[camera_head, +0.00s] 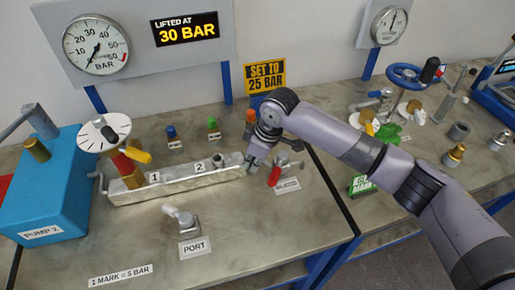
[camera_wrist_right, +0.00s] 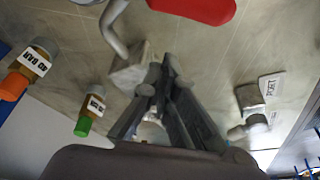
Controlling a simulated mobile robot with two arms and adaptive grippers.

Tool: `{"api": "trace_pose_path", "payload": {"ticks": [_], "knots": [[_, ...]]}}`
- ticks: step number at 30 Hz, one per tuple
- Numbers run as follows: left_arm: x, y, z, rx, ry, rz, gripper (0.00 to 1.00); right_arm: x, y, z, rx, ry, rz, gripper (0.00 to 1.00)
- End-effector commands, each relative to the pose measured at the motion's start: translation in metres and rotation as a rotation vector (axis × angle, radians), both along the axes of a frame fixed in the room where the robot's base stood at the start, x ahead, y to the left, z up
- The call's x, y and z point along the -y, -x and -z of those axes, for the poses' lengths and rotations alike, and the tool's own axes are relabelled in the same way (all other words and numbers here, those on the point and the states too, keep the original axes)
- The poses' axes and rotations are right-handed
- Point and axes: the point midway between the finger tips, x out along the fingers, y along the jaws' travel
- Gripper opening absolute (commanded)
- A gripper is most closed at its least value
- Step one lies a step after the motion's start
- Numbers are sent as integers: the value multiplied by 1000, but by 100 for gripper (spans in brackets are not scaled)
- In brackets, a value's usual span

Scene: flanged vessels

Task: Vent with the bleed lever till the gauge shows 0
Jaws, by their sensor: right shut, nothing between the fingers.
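The bleed lever (camera_head: 274,176) has a red handle beside a metal fitting above its small label. In the right wrist view a red handle (camera_wrist_right: 205,8) lies at the top edge, apart from the fingertips. The round gauge (camera_head: 95,46) is on the back panel at left; its needle points down and slightly left, near the low end of the scale, but I cannot read an exact value. My right gripper (camera_head: 253,164) is shut and empty, just left of the bleed lever by the manifold's right end. It also shows in the wrist view (camera_wrist_right: 163,76). My left gripper is out of view.
A blue pump (camera_head: 45,200) stands at left, a port fitting (camera_head: 190,228) in front. Small coloured-topped fittings (camera_head: 213,131) sit behind. A display (camera_head: 187,29) reads "LIFTED AT 30 BAR".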

Motion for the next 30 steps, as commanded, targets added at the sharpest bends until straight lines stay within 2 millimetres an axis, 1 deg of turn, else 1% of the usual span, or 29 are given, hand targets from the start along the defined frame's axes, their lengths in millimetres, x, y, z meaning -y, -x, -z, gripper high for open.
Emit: {"api": "trace_pose_path", "payload": {"ticks": [2,3,6,10,25,30], "knots": [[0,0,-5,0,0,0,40,-4,-1,14,-3,2,-1,0],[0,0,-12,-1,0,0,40,7,0,5,2,2,3,0],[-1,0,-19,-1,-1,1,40,20,7,2,1,2,1,0],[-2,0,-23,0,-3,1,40,30,11,1,1,1,0,0],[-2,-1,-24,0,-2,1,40,34,13,1,0,0,-2,0],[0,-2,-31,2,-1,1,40,43,14,0,-2,0,-22,0]]}}
